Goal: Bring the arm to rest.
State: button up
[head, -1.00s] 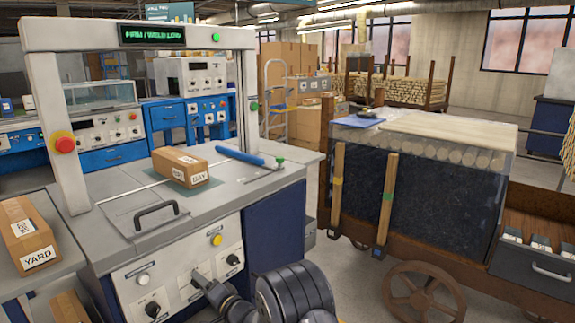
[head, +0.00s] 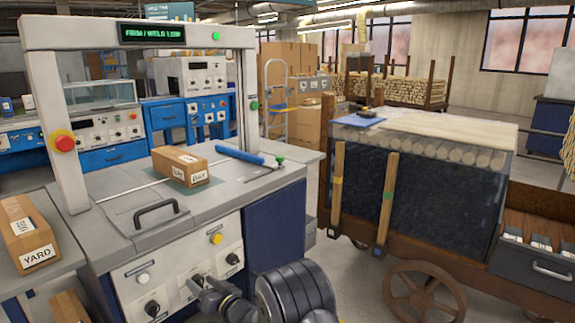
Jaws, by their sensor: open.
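My arm (head: 296,291) shows only in part, at the bottom middle of the head view. Its thick dark ribbed joint and a slimmer grey link to the left stand in front of the grey machine bench (head: 120,250). No gripper fingers can be made out, so my gripper is not seen. Nothing held is visible.
A cardboard box (head: 181,166) lies on the bench under a white frame (head: 140,38). Another box, marked YARD (head: 26,232), is at the left. A wooden cart (head: 420,272) with a dark covered load stands close on the right. Floor shows between bench and cart.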

jog(key=n+p, duration=0.1)
jog(key=n, duration=0.3)
jog(key=shift+s+n, duration=0.1)
jog(key=shift+n, duration=0.3)
dwell(0.4)
